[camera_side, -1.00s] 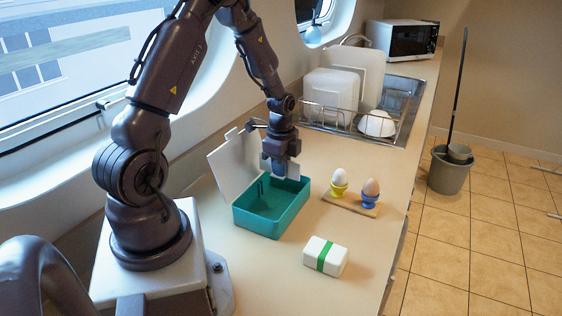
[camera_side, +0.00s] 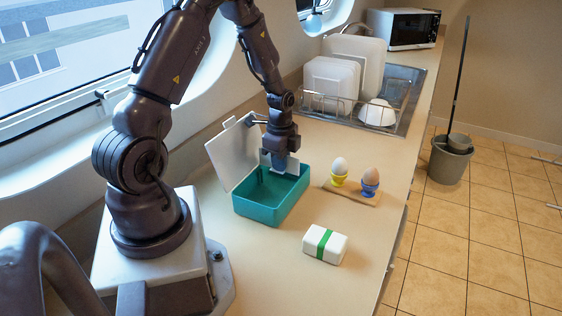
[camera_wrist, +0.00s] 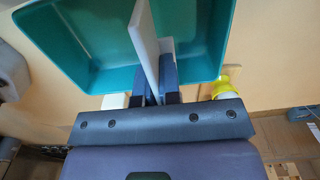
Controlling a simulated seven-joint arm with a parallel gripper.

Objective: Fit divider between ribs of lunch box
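The teal lunch box (camera_side: 262,212) stands open on the counter, its white lid (camera_side: 230,158) raised at the left. My gripper (camera_side: 280,164) points down over the box's far part. It is shut on the white divider (camera_side: 291,168), a thin upright plate. In the wrist view the divider (camera_wrist: 146,40) stands between the fingers (camera_wrist: 158,92) and reaches over the box's interior (camera_wrist: 98,45). A dark upright rib (camera_side: 261,174) shows at the box's lid-side wall. Whether the divider's lower edge is between ribs is hidden.
A white packet with a green band (camera_side: 325,244) lies in front of the box. Two eggs in yellow (camera_side: 338,181) and blue (camera_side: 369,189) cups stand on a small board to the right. A dish rack (camera_side: 345,108) is behind.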

